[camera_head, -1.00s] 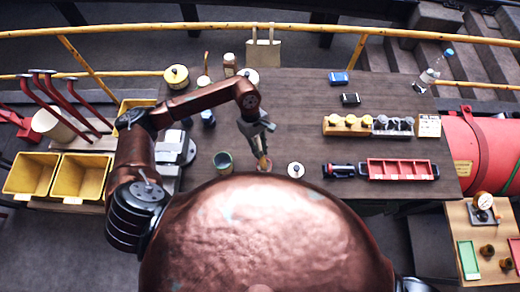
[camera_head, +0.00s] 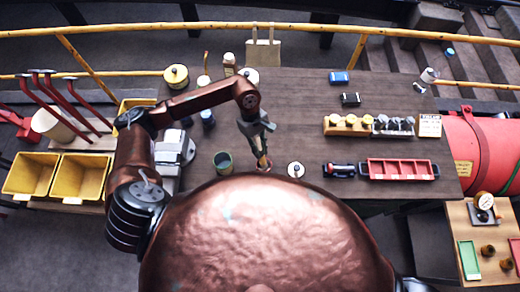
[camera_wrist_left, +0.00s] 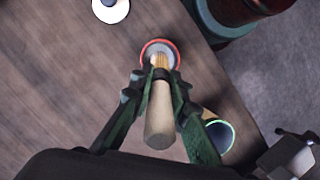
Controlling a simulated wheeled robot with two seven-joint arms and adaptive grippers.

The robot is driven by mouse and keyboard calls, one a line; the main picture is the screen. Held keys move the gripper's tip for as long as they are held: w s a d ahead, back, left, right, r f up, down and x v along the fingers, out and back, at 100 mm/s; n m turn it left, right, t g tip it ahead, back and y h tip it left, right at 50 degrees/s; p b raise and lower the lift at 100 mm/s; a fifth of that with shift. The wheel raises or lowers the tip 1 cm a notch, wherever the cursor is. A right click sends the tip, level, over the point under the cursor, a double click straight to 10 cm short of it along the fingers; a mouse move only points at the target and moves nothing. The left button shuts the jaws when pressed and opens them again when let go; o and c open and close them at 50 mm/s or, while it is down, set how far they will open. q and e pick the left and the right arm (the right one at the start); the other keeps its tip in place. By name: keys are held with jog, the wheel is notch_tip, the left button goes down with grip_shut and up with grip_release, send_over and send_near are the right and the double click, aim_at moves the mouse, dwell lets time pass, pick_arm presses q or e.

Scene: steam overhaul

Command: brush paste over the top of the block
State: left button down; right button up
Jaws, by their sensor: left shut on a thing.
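My left gripper (camera_head: 264,148) is over the front of the table. It is shut on a brush (camera_wrist_left: 160,115) with a pale wooden handle. In the left wrist view, the handle lies between the fingers (camera_wrist_left: 155,98), and the bristle end overlaps a small round pot (camera_wrist_left: 145,48) with a red rim and pale grey inside. I cannot tell whether the bristles touch what is in it. I cannot tell which thing is the block; a yellow block with knobs (camera_head: 348,125) and a grey one (camera_head: 393,126) stand at the right of the table. My right gripper is out of view.
A dark green cup (camera_head: 222,163) stands left of the brush and a white knobbed disc (camera_head: 295,170) right of it. A red tray (camera_head: 398,169) and a black cylinder (camera_head: 339,170) lie further right. The table's middle (camera_head: 295,115) is clear.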

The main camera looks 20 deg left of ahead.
aim_at(260, 147)
pick_arm(q)
jog(key=shift+f, duration=0.1)
dwell(0.3)
jog(key=shift+s+f+b, duration=0.1)
jog(key=shift+b, duration=0.25)
dwell(1.0)
jog(key=shift+a, duration=0.1)
jog(key=shift+r+p, duration=0.4)
jog(key=shift+r, duration=1.3)
jog(key=shift+r+p, duration=0.35)
jog(key=shift+r, duration=1.55)
